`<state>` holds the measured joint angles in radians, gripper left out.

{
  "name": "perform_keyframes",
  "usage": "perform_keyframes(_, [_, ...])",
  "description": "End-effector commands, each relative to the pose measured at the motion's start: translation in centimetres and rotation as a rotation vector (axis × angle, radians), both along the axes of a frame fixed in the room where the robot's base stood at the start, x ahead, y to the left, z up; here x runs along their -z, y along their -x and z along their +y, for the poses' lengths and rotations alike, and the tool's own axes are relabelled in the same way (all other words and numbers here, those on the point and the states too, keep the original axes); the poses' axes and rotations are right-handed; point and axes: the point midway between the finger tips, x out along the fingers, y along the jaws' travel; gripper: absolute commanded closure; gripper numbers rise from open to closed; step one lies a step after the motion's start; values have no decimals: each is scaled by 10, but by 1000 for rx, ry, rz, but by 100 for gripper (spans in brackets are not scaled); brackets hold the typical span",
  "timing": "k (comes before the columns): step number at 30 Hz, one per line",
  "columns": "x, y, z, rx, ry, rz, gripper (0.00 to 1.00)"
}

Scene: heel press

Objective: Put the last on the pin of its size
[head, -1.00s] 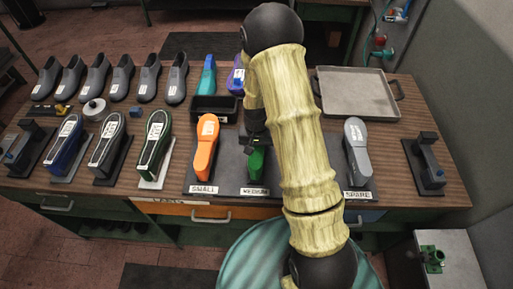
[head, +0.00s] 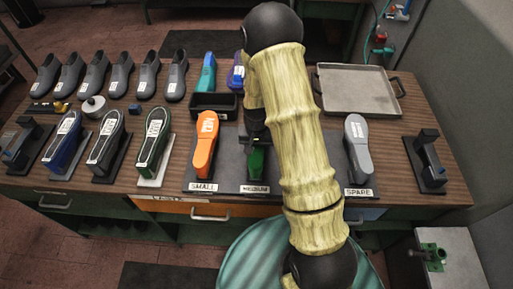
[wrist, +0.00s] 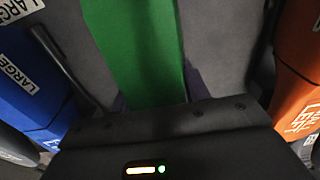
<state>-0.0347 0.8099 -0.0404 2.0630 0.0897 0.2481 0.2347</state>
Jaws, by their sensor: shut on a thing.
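A green last (head: 256,162) is at the place labelled MEDIUM (head: 255,189) on the dark board; its upper part is hidden by my gripper and arm. My gripper (head: 257,142) is shut on it from above. In the wrist view the green last (wrist: 143,50) runs up the middle from the dark gripper body. I cannot see the pin, nor tell whether the last is seated on it. An orange last (head: 205,145) stands at SMALL, left of the green one. A grey last (head: 358,145) stands at SPARE on the right.
The wrist view shows a blue last marked LARGE (wrist: 22,85) close on one side and the orange last (wrist: 300,60) on the other. A black bin (head: 213,104) lies behind the orange last. A grey tray (head: 355,92) stands back right. More lasts and shoes fill the left.

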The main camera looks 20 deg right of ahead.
Motion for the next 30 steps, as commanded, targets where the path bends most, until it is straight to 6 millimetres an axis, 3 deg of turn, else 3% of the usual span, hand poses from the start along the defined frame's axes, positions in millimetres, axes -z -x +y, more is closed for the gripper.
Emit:
perform_keyframes(26, [10,0,0,0,0,-1,86])
perform_keyframes(27, [10,-1,0,0,0,-1,50])
perform_keyframes(30, [10,0,0,0,0,-1,30])
